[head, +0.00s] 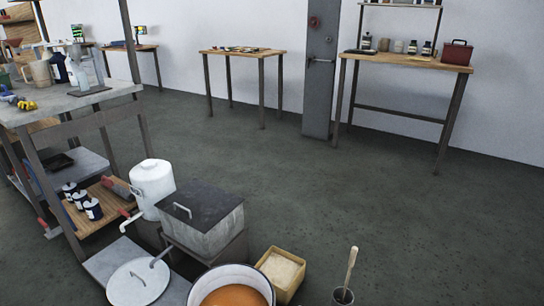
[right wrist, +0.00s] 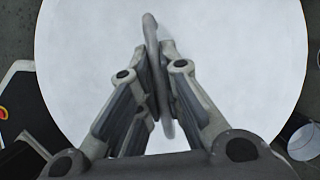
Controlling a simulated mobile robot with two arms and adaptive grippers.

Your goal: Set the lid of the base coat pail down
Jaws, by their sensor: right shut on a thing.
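In the right wrist view my right gripper (right wrist: 160,88) is shut on the upright grey loop handle of a large round white lid (right wrist: 85,50). The lid fills most of that view, and what lies under it is hidden. Neither of my grippers shows in the head view. There, an open pail (head: 201,287) with orange-brown contents stands at the bottom edge, partly cut off. Another round white lid with a handle (head: 124,288) lies flat on a low grey surface left of that pail. I cannot tell which pail the held lid belongs to.
A lidded grey metal box (head: 211,234), a white tank (head: 153,183) and a tan box (head: 287,272) crowd around the pail. A dark object with a coloured mark (right wrist: 22,110) shows beside the held lid. Mid-floor is clear.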

